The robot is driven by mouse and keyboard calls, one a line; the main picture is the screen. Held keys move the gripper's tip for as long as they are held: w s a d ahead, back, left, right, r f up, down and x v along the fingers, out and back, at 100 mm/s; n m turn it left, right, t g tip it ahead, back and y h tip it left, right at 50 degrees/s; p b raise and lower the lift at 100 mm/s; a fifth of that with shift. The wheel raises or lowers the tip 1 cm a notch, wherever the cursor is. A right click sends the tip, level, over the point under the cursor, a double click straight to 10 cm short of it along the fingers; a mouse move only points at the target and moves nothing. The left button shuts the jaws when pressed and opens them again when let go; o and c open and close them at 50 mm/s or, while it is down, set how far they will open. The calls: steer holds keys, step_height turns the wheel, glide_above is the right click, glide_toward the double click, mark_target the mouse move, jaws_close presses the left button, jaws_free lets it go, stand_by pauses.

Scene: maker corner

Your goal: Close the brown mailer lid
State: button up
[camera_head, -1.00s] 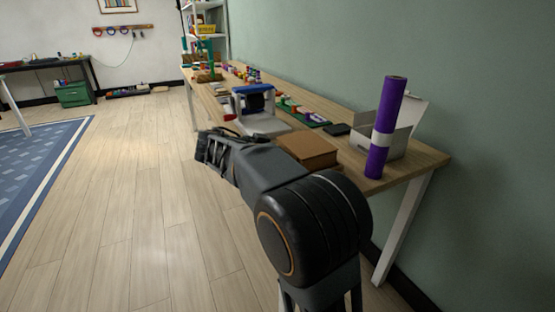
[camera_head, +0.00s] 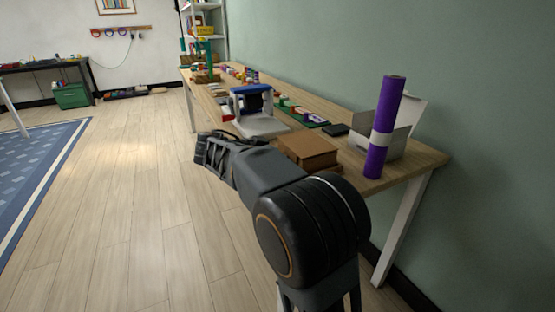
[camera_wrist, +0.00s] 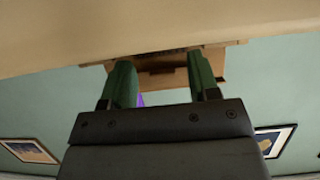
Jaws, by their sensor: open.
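The brown mailer (camera_head: 308,148) lies on the near part of the workbench, just beyond my arm in the head view. Its top looks nearly flat there, and I cannot tell exactly how far the lid stands open. In the wrist view the brown mailer (camera_wrist: 166,82) shows ahead, beyond and between my fingers, with the picture upside down. My gripper (camera_wrist: 160,68) has its two green fingers spread apart with nothing between them. It appears short of the mailer; contact cannot be seen. In the head view the fingertips are hard to make out.
A purple roll (camera_head: 384,130) stands upright near the bench's right end, before an open grey-white box (camera_head: 364,142). A blue and white machine (camera_head: 258,112) stands left of the mailer. The bench (camera_head: 424,160) runs along the green wall. The floor (camera_head: 130,200) at left is clear.

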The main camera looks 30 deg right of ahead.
steer(key=p+v, duration=0.4)
steer(key=v, duration=0.9)
steer(key=shift+a+r, duration=0.2)
steer(key=shift+a, duration=0.15)
steer(key=s+a+r+n+t+y+p, duration=0.1)
steer(key=s+r+n+y+p, duration=0.5)
steer(key=p, duration=1)
steer(key=s+a+r+n+t+y+p, duration=0.1)
steer(key=s+r+n+t+y+p, duration=0.2)
steer(key=s+r+n+y+p, duration=0.4)
steer(key=shift+s+a+r+n+t+y+p, duration=0.35)
steer(key=shift+s+r+n+p, duration=2.15)
steer(key=shift+p, duration=2.35)
steer(key=shift+w+f+n, duration=0.5)
